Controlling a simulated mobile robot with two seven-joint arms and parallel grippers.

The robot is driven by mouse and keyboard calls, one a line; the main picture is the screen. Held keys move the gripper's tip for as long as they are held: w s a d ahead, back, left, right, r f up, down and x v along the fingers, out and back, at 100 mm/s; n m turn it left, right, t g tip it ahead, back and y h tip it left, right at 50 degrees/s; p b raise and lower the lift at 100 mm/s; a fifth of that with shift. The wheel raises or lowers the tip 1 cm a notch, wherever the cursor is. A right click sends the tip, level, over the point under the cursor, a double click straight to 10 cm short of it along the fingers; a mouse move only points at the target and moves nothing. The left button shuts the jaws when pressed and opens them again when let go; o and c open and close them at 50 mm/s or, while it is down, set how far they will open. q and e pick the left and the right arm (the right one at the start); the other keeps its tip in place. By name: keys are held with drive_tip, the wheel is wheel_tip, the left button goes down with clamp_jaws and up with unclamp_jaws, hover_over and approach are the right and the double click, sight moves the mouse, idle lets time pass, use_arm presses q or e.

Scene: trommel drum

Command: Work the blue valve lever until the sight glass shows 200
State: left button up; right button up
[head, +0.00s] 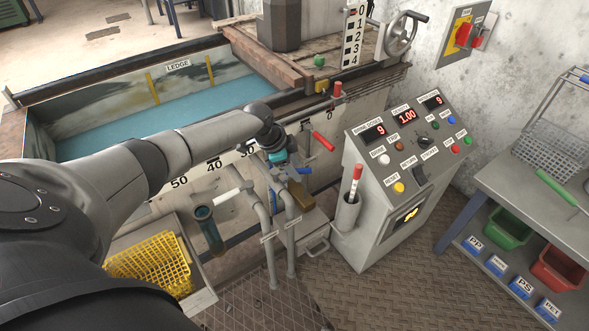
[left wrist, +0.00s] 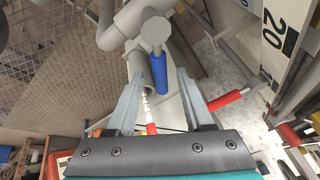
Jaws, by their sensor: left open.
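The blue valve lever (left wrist: 159,70) hangs from a grey pipe fitting in the left wrist view. In the head view the blue lever (head: 304,170) shows small beside the gripper. My left gripper (head: 289,172) is at the pipes by the tank's front wall. In the left wrist view its fingers (left wrist: 159,78) are apart, with the lever between the tips in the picture; I cannot tell whether they touch it. A tilted dark tube with a bluish top (head: 208,230) stands left of the pipes; I cannot tell if it is the sight glass. No reading of 200 is legible. My right gripper is not in view.
A red lever handle (left wrist: 226,100) is close to the right finger; it also shows in the head view (head: 323,141). Grey vertical pipes (head: 267,245) stand below the gripper. A control console (head: 405,150) is to the right, a yellow basket (head: 150,265) to the lower left.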

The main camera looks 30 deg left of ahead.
use_arm(q)
clamp_jaws()
idle(0.5)
idle(1.0)
